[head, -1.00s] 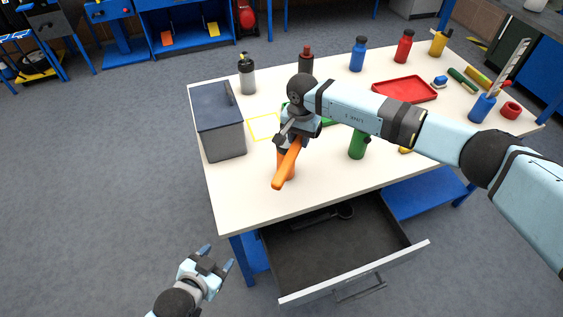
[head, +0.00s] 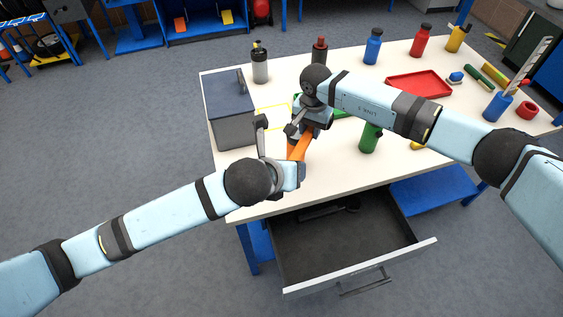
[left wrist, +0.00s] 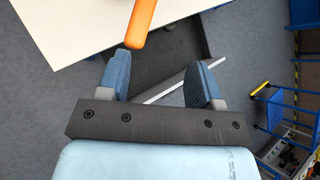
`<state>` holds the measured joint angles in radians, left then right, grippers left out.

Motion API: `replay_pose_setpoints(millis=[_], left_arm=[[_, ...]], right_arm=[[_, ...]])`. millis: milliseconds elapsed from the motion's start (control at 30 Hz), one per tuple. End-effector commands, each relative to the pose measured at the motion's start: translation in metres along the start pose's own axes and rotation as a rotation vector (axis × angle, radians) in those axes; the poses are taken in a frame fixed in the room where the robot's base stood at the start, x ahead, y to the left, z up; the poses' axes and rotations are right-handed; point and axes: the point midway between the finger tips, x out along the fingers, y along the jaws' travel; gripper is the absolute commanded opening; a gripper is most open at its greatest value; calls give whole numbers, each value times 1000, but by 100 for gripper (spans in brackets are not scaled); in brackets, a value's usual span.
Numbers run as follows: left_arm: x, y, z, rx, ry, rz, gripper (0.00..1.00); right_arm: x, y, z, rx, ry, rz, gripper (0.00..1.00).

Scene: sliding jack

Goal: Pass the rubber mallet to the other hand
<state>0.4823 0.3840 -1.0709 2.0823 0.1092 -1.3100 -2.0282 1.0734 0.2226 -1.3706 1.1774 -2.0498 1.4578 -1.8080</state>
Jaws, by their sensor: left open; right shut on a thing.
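The mallet's orange handle (head: 303,146) slants down from my right gripper (head: 300,130), which is shut on it above the table. The mallet's head is not clearly visible. My left gripper (head: 281,148) is open and empty beside the handle's lower part. In the left wrist view, the handle's rounded end (left wrist: 141,22) lies just ahead of the open left gripper (left wrist: 162,72), closer to the left-hand finger. It appears apart from both fingers.
A grey lidded bin (head: 230,110) stands close to my left gripper. A green bottle (head: 369,138) stands right of the handle. A red tray (head: 420,84) and several bottles are farther back. An open drawer (head: 345,245) juts out below the table's front edge.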

Motion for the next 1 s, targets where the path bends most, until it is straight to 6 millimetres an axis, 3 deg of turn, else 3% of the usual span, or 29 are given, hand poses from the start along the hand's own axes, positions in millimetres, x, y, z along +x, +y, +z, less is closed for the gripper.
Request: replay_pose_setpoints(millis=[133, 367, 800, 1000], left_arm=[[-6, 3, 10, 213, 1, 55, 60], [0, 6, 12, 312, 8, 84, 60], [77, 12, 13, 306, 8, 82, 60], [102, 14, 13, 307, 7, 82, 60]], right_arm=[[-1, 0, 0, 0, 1, -1, 0], [-1, 0, 0, 0, 1, -1, 0], [-1, 0, 0, 0, 1, -1, 0], [-1, 0, 0, 0, 1, -1, 0]])
